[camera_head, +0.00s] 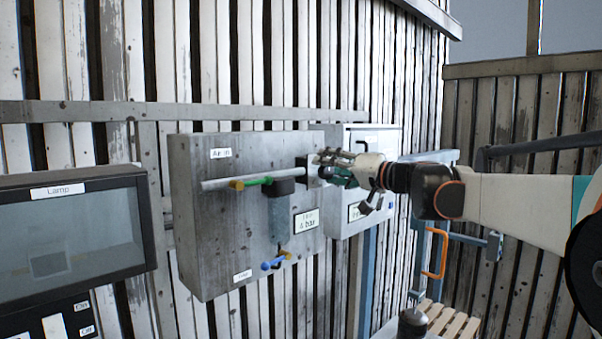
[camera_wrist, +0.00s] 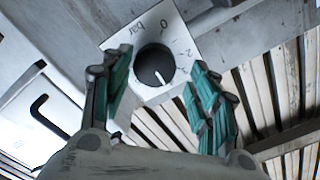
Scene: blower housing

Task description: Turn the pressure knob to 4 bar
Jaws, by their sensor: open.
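The pressure knob (camera_wrist: 153,66) is a round black dial with a white pointer line, on a white square plate (camera_wrist: 120,40) marked "bar" and with a scale beginning at 0. In the wrist view its pointer aims down and slightly right, past the readable numbers; the exact reading cannot be told. My gripper (camera_wrist: 160,68) is open, with one teal finger on each side of the knob. Contact with the knob cannot be told. In the head view my gripper (camera_head: 328,168) is at the right end of the pipe on the grey panel (camera_head: 205,255), and covers the knob.
A "4 bar" label (camera_head: 306,220) is on the panel. The pipe (camera_head: 222,183) carries a green-and-yellow valve handle (camera_head: 250,182); a blue handle (camera_head: 272,264) is below. A second grey box (camera_head: 385,143) stands close behind my gripper. A Lamp console (camera_head: 75,235) is at left.

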